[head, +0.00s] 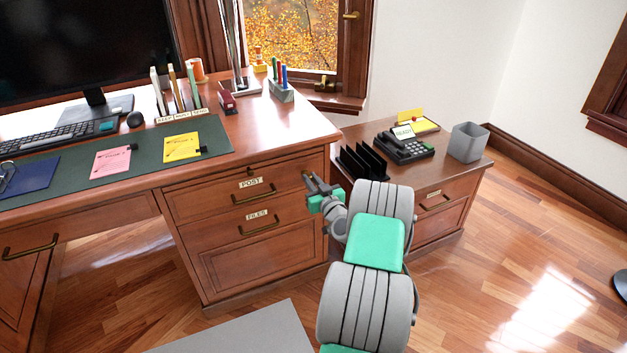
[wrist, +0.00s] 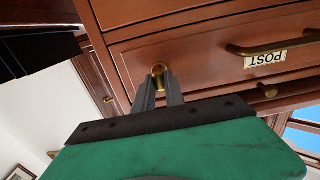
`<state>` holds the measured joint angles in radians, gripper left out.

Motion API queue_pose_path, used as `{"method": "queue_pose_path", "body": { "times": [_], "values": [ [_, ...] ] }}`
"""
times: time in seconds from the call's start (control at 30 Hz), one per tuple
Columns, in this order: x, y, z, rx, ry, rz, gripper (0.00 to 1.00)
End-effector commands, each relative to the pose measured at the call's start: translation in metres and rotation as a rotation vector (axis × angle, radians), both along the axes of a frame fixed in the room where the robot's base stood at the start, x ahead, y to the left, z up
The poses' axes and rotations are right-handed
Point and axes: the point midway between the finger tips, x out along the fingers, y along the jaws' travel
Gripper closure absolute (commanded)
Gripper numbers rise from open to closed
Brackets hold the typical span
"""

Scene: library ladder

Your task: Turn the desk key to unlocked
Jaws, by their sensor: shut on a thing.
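In the head view my gripper (head: 309,181) reaches the right end of the desk front, level with the POST drawer (head: 212,200). The fingers cover most of the key, so I cannot tell which way it is turned.
The POST handle (wrist: 275,48) and a small brass knob (wrist: 270,91) lie to the right in the wrist view. A low cabinet (head: 455,168) with a black file rack (head: 362,163) stands close to the right of my arm. Open floor (head: 520,260) lies further right.

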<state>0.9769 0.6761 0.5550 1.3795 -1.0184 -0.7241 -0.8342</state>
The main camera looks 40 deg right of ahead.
Motion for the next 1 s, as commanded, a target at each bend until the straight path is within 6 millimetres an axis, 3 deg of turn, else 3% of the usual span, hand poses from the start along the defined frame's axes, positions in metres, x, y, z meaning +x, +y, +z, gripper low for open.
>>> {"method": "queue_pose_path", "body": {
  "times": [0.47, 1.0],
  "values": [
    [-0.0011, -0.0025, -0.0007, 0.075, -0.023, -0.005, 1.00],
    [-0.0012, -0.0042, -0.0007, 0.505, -0.150, -0.004, 1.00]
  ]
}}
